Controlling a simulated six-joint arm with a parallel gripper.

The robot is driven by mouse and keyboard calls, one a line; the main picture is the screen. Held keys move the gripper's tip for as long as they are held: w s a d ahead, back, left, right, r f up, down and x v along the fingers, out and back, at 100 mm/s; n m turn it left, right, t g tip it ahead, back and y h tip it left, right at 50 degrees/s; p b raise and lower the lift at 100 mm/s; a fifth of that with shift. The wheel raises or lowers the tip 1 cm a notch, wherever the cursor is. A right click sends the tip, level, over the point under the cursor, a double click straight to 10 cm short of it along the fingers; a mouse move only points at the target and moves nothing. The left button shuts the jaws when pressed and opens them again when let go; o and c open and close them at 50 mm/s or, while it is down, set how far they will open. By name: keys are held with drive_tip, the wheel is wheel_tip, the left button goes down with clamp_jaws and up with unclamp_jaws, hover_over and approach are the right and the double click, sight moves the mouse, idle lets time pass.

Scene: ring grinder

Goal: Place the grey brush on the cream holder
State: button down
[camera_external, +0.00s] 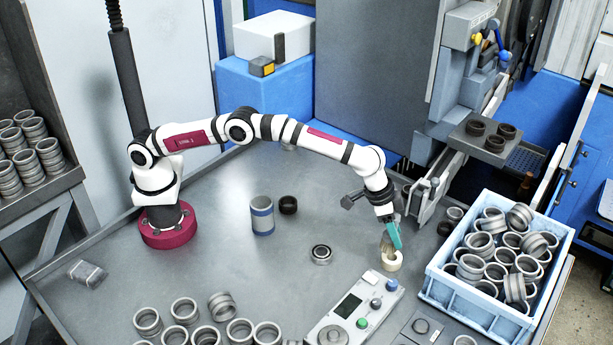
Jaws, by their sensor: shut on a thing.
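The cream holder (391,264) is a small, short round cup on the metal table, right of the middle, just behind the control panel. My gripper (391,234), with a teal finger showing, points down right above it. It is shut on the grey brush (386,244), a small greyish shape at the fingertips. The brush's lower end is at or just over the holder's opening. I cannot tell whether it touches the holder. The fingers and the small size hide most of the brush.
A control panel (354,308) with buttons lies in front of the holder. A blue crate (474,306) full of metal rings stands to the right. A dark ring (321,254), a blue-grey can (262,216) and a black ring (288,205) stand to the left. The table between is clear.

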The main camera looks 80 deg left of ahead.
drive_tip(key=f, duration=0.2)
drive_tip(key=w+a+f, duration=0.1)
drive_tip(key=f, duration=0.1)
drive_tip(key=w+a+f, duration=0.1)
drive_tip(key=f, duration=0.1)
drive_tip(key=shift+w+a, duration=0.15)
drive_tip(key=shift+w, duration=0.1)
drive_tip(key=shift+f, duration=0.15)
drive_tip(key=shift+c, duration=1.9)
unclamp_jaws()
